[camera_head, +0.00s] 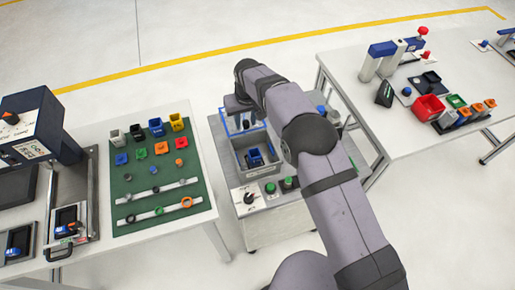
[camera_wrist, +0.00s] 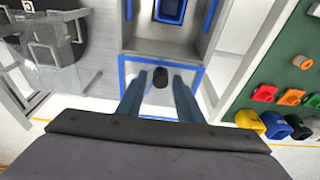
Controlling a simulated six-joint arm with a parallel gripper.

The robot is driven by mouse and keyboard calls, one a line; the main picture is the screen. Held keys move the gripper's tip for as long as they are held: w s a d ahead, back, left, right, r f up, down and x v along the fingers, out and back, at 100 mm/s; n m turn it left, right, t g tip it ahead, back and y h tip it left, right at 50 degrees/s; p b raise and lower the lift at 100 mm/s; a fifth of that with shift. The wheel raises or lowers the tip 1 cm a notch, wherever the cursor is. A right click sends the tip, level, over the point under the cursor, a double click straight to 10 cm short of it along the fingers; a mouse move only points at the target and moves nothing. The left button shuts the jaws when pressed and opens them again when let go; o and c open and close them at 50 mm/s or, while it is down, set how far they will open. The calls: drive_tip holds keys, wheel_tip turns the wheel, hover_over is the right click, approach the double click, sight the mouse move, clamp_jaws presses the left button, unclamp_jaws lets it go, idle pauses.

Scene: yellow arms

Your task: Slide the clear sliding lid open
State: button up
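The clear lid has a blue frame and a black knob (camera_wrist: 160,77). In the wrist view the lid (camera_wrist: 138,66) lies beside the open part of a grey box (camera_wrist: 160,46). In the head view the lid's blue frame (camera_head: 228,131) shows at the far end of the grey box (camera_head: 240,158), whose near part is uncovered with a dark blue item (camera_head: 255,157) inside. My gripper (camera_wrist: 160,84) is open, with one finger on each side of the knob and a visible gap to each. In the head view my wrist hides part of the lid and the fingertips.
Green and black buttons and a switch (camera_head: 249,198) sit on the cart in front of the box. A green board (camera_head: 150,185) with small colored bins and rings is on the left table. A right table (camera_head: 400,140) holds red, green and orange bins.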

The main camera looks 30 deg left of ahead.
drive_tip(key=shift+r+p, duration=2.45)
drive_tip(key=shift+r, duration=1.3)
drive_tip(key=shift+d, duration=0.15)
